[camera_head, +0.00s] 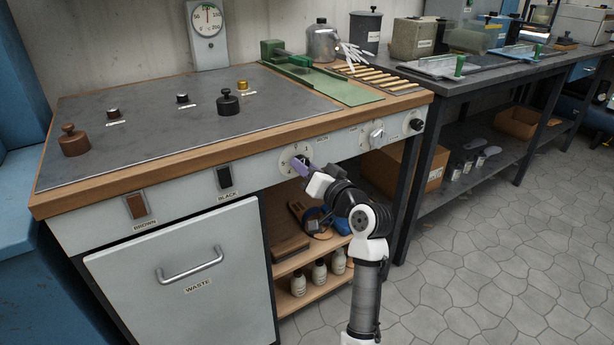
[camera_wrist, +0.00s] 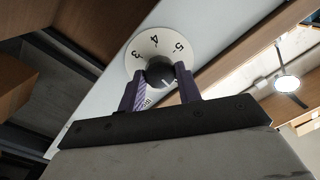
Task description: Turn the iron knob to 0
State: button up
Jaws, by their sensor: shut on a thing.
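The black knob (camera_wrist: 160,71) sits at the centre of a round white dial (camera_wrist: 135,62) on the pale front panel of the workbench. My gripper (camera_wrist: 159,84) has its two purple fingers on either side of the knob and is shut on it. In the head view my gripper (camera_head: 302,167) is at the dial (camera_head: 285,162), hiding most of the knob. In the wrist view the numbers 3, 4 and 5 show upside down or tilted. The other numbers are hidden. A short white mark shows on the knob, but the number it faces is hidden. A label beside the dial is partly covered.
Right of my gripper the panel has a light lever knob (camera_head: 376,133) and another black knob (camera_head: 416,125). Left are the brown switch (camera_head: 137,206) and black switch (camera_head: 225,177). The tiled floor (camera_head: 480,260) at right is clear.

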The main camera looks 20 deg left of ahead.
jog(key=shift+n+b, duration=0.3)
jog(key=shift+n, duration=0.2)
jog(key=o, duration=1)
jog(key=v, duration=1.3)
jog(key=shift+s+d, duration=0.25)
jog(key=shift+d, duration=0.05)
